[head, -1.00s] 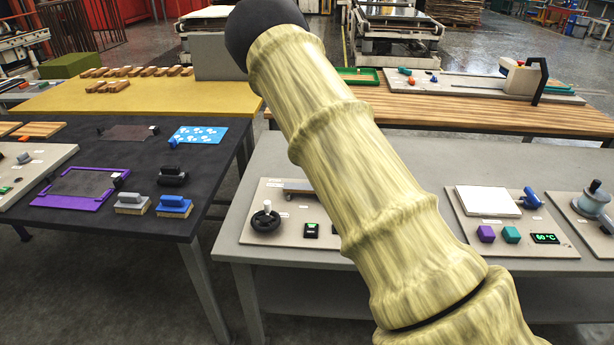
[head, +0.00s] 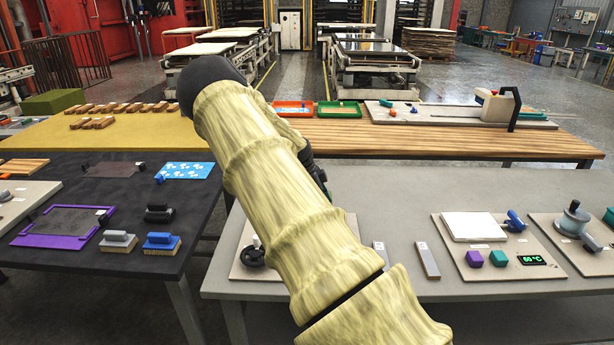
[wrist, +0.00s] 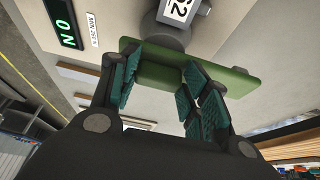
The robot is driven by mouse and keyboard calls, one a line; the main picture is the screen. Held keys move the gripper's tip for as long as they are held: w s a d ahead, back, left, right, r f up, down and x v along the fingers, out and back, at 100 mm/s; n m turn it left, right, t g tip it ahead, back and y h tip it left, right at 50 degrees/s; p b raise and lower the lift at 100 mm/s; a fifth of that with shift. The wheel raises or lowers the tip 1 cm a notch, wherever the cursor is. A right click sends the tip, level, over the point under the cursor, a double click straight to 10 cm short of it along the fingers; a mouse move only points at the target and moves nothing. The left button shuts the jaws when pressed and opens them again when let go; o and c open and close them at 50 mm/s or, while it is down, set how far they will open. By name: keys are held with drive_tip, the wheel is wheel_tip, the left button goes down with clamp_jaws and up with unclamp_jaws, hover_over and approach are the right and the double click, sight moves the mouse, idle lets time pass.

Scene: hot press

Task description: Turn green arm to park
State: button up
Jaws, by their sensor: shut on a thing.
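The green arm (wrist: 238,82) is a flat green bar across the middle of the wrist view, below a grey knob-like part (wrist: 166,32) with a white number label. My gripper (wrist: 158,76) has its teal-padded fingers on either side of the bar and is shut on it. The bar sticks out past the fingers on the right. No park mark can be made out.
In the head view, the grey table (head: 375,180) holds a panel with a dark handwheel (head: 252,255), grey bars (head: 428,260) and a white-plate panel (head: 472,227). The table's back strip is clear.

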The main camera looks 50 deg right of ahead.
drive_tip(key=shift+s+f, duration=0.1)
drive_tip(key=shift+s, duration=0.05)
idle(0.3)
drive_tip(key=o, duration=1.5)
drive_tip(key=shift+c, duration=0.2)
drive_tip(key=shift+d, duration=0.1)
drive_tip(key=v, duration=1.2)
drive_tip(key=shift+d, duration=0.1)
